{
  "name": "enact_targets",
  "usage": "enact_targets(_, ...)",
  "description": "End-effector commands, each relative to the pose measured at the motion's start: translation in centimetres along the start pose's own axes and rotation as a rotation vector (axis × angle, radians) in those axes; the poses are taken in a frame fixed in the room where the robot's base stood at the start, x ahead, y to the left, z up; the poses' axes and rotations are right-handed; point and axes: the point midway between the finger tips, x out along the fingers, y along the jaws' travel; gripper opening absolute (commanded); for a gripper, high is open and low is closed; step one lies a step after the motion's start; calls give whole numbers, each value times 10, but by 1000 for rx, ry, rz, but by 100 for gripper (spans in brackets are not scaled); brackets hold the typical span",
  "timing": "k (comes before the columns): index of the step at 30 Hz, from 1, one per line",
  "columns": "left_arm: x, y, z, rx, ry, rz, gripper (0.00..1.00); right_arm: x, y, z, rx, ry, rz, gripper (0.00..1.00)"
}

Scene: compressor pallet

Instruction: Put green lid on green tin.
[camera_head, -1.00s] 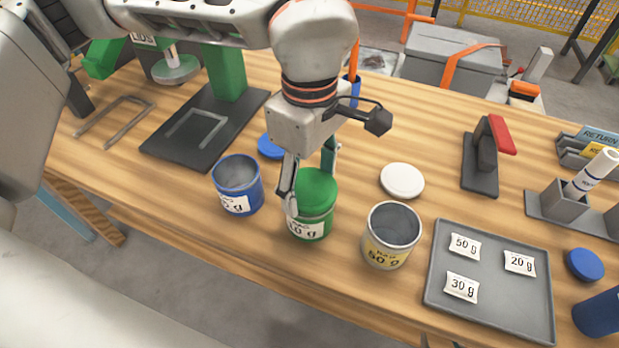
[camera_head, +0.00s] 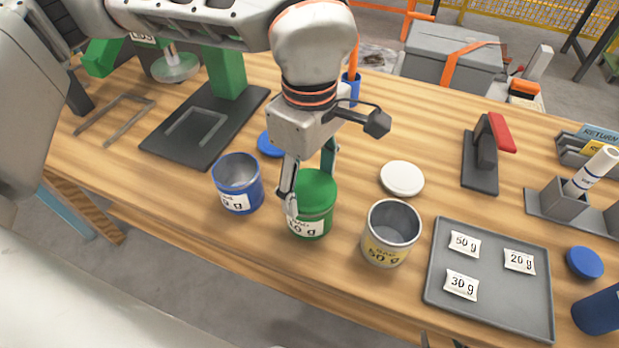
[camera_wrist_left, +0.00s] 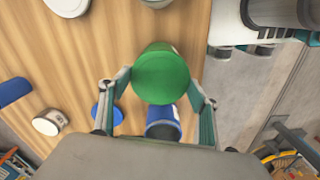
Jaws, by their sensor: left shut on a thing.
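The green tin (camera_head: 310,226) stands upright on the table with a white label on its front. The green lid (camera_head: 316,188) sits on top of the tin and covers its opening; whether it is fully seated I cannot tell. My left gripper (camera_head: 308,188) reaches down from above with its fingers on either side of the lid and is shut on it. In the left wrist view the green lid (camera_wrist_left: 161,78) lies between the fingers of the left gripper (camera_wrist_left: 160,98). My right gripper is not in view.
An open blue tin (camera_head: 238,190) stands left of the green tin, and an open grey tin (camera_head: 388,240) stands right. A white lid (camera_head: 402,179) and a blue lid (camera_head: 270,146) lie behind. A grey tray (camera_head: 490,300) with labelled packets is at the right.

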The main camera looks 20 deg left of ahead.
Motion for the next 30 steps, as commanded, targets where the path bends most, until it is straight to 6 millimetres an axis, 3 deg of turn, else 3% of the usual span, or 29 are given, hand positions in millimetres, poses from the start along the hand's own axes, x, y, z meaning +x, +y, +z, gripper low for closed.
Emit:
enact_targets(9,0,0,0,0,0,0,44,0,0,0,0,0,0,40)
enact_targets(10,0,0,0,0,0,0,70,0,0,0,0,0,0,40)
enact_targets(12,0,0,0,0,0,0,82,0,0,0,0,0,0,40)
enact_targets(19,0,0,0,0,0,0,82,0,0,0,0,0,0,40)
enact_targets(22,0,0,0,0,0,0,98,0,0,0,0,0,0,40)
enact_targets(30,0,0,0,0,0,0,98,0,0,0,0,0,0,40)
